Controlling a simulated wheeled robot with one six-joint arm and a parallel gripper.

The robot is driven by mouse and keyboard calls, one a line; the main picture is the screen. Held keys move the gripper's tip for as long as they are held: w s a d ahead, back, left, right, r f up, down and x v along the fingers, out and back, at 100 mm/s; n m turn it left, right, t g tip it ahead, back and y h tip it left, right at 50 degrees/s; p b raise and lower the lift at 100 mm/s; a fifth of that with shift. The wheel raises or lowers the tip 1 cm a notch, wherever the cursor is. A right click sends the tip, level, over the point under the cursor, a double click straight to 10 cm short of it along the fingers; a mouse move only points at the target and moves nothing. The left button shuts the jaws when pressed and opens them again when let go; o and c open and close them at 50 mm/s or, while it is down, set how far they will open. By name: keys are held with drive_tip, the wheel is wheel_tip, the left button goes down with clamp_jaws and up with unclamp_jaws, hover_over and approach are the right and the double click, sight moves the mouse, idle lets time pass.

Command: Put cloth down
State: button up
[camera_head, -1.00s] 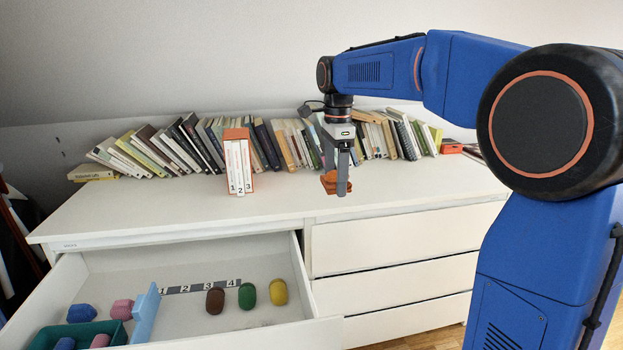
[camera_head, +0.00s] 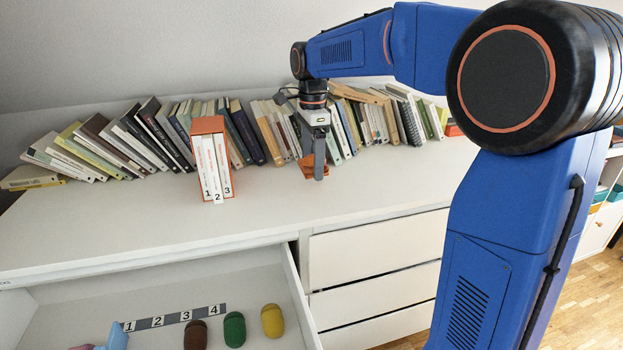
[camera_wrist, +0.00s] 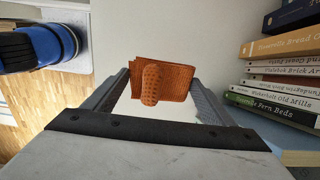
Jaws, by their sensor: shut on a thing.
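My gripper (camera_head: 319,165) is above the white dresser top (camera_head: 130,225), in front of the row of books. It is shut on an orange-brown cloth (camera_head: 308,168), which shows as a small bunched piece beside the fingers. In the wrist view the cloth (camera_wrist: 178,82) has a dotted texture and sits between the two fingers (camera_wrist: 160,92), with a rounded fold towards the camera. Whether the cloth touches the dresser top is hard to tell.
Several books (camera_head: 130,140) lean along the wall behind. An orange slipcase (camera_head: 207,125) with numbered white volumes stands left of my gripper. The open drawer (camera_head: 70,300) below holds a numbered strip (camera_head: 172,319) and brown, green (camera_head: 234,330) and yellow (camera_head: 272,321) rounded objects. The dresser front-centre is bare.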

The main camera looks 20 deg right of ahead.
sight(313, 189)
drive_tip(key=shift+f, duration=2.75)
drive_tip(key=shift+f, duration=0.15)
drive_tip(key=o, duration=1.1)
wheel_tip(313, 189, up, 11)
drive_tip(key=shift+r, duration=0.15)
drive_tip(key=shift+s+r, duration=0.15)
drive_tip(key=shift+r, duration=0.35)
drive_tip(key=s+d+f+n+t, duration=0.1)
drive_tip(key=s+d+f+n, duration=0.1)
drive_tip(key=s+f+n, duration=0.4)
drive_tip(key=s+d+f+n+t, duration=0.2)
drive_tip(key=s+f+n, duration=0.3)
drive_tip(key=s, duration=1.1)
drive_tip(key=s+d+f+n+t, duration=0.1)
drive_tip(key=s+d+f+n, duration=0.2)
drive_tip(key=s+f+n, duration=0.3)
drive_tip(key=s+n, duration=0.1)
drive_tip(key=s, duration=0.4)
drive_tip(key=shift+s+f+t, duration=0.15)
drive_tip(key=shift+f+t, duration=0.15)
drive_tip(key=shift+t, duration=0.1)
